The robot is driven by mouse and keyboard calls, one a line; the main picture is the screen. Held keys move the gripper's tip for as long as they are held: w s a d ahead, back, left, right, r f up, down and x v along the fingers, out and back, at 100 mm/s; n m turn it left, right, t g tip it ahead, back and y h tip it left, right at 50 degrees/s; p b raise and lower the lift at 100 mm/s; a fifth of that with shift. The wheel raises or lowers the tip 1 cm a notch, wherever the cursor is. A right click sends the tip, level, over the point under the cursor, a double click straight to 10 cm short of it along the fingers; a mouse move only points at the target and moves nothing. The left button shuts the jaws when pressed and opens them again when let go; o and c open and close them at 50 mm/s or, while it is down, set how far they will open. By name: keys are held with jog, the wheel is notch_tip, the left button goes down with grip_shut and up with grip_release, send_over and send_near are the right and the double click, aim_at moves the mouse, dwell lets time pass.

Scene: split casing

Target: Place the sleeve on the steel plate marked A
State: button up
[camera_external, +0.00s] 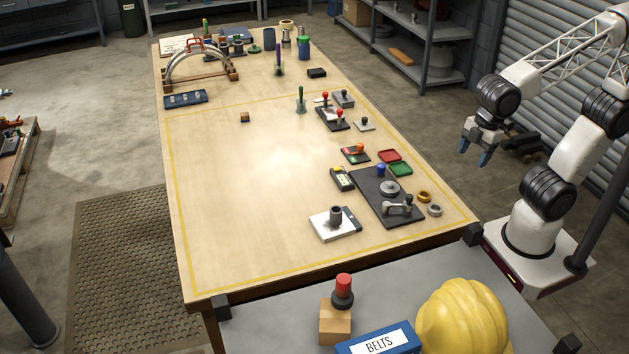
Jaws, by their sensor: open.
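A dark grey hollow cylinder (336,214), which looks like the sleeve, stands upright on a pale flat plate (322,227) near the right front of the table. I cannot read a mark A on any plate. A larger dark plate (371,194) lies just right of it, bearing a grey disc, a blue-topped part and a handled piece. My gripper (476,152) is open and empty, its blue fingertips pointing down. It hangs in the air beyond the table's right edge, apart from all the parts.
A brass ring (424,196) and a grey ring (435,210) lie beside the dark plate. A yellow hard hat (462,318) sits on the front bench. The table's left and middle are mostly clear, apart from a small brown block (244,118).

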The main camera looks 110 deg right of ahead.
jog(key=s+a+f+m, duration=0.1)
jog(key=s+f+m, duration=0.1)
jog(key=s, duration=0.6)
jog(key=shift+s+f+m, duration=0.2)
jog(key=shift+s+m, duration=0.1)
jog(key=shift+m, duration=0.5)
jog(key=shift+a, duration=0.1)
